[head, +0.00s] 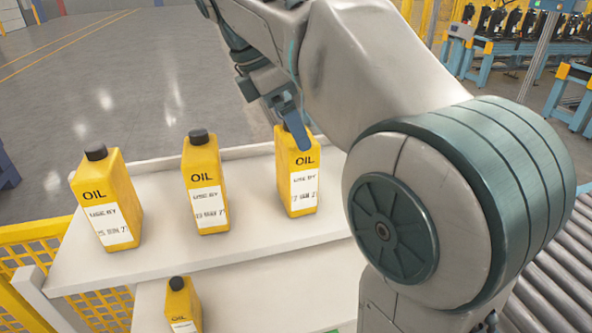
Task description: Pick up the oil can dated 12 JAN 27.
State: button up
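Three yellow oil cans with dark caps stand upright on a white shelf (245,256). The right can (299,172) has a small, blurred date that seems to start with 12; its last digits are unclear. The dates on the middle can (206,183) and the left can (105,198) look different and are also hard to read. My gripper (298,137) is at the top of the right can, with one blue-grey finger in front of its cap area. The other finger is hidden, so its opening and any contact cannot be told.
Another yellow oil can (182,306) stands on a lower shelf, partly cut off. Yellow mesh fencing (32,243) borders the left, and a roller conveyor (560,270) runs at the right. Open grey floor (130,75) lies beyond the shelf.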

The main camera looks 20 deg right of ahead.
aim_at(296, 166)
jog(key=x, duration=0.5)
jog(key=shift+d+f, duration=0.1)
jog(key=shift+f, duration=0.1)
jog(key=c, duration=1.9)
jog(key=shift+r, duration=0.1)
